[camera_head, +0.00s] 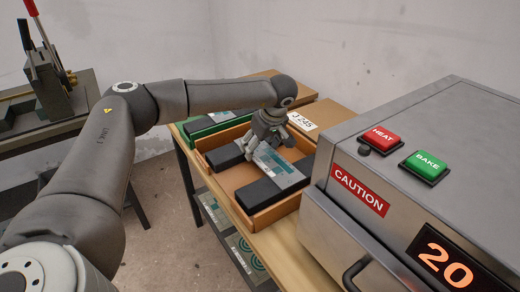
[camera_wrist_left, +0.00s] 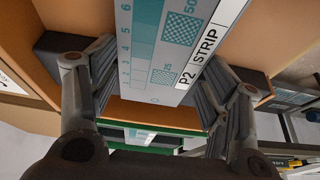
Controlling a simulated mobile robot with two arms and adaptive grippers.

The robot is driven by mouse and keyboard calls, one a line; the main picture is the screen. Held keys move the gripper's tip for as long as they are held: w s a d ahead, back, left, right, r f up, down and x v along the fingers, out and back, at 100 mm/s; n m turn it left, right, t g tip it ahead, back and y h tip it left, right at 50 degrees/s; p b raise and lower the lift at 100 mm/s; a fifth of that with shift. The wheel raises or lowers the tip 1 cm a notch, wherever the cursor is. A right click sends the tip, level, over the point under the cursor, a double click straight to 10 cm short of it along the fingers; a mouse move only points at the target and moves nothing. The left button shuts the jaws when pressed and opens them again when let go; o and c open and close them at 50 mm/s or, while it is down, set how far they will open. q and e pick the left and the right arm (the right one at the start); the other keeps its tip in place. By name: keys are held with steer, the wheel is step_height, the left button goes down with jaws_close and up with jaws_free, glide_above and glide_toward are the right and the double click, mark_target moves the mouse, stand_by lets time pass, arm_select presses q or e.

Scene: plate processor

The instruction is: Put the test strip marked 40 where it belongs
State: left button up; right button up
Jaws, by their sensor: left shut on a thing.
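A grey-white test strip (camera_head: 280,170) with teal patches is held in my left gripper (camera_head: 268,130), over the open orange-brown box (camera_head: 232,203). In the left wrist view the strip (camera_wrist_left: 165,60) sits between the two fingers and reads "P2 STRIP", with row numbers and checkered patches marked 25 and 50. I cannot read a 40 on it. Black blocks (camera_head: 270,193) in the box lie beside and under the strip; I cannot tell whether it rests on them. My right gripper is not in view.
A green box (camera_head: 197,125) with another strip stands just behind. A closed cardboard box is labelled "J 245" (camera_head: 303,122). The steel processor (camera_head: 440,130) is close on the right, with HEAT and BAKE buttons and a display reading 20. A lever press (camera_head: 50,85) stands at left.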

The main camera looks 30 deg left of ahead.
mark_target(269, 160)
arm_select(q)
steer(key=o, duration=0.8)
steer(key=shift+c, duration=0.2)
steer(key=v, duration=1.2)
steer(key=shift+b, duration=0.4)
steer(key=shift+s+d, duration=0.1)
steer(key=shift+s, duration=0.05)
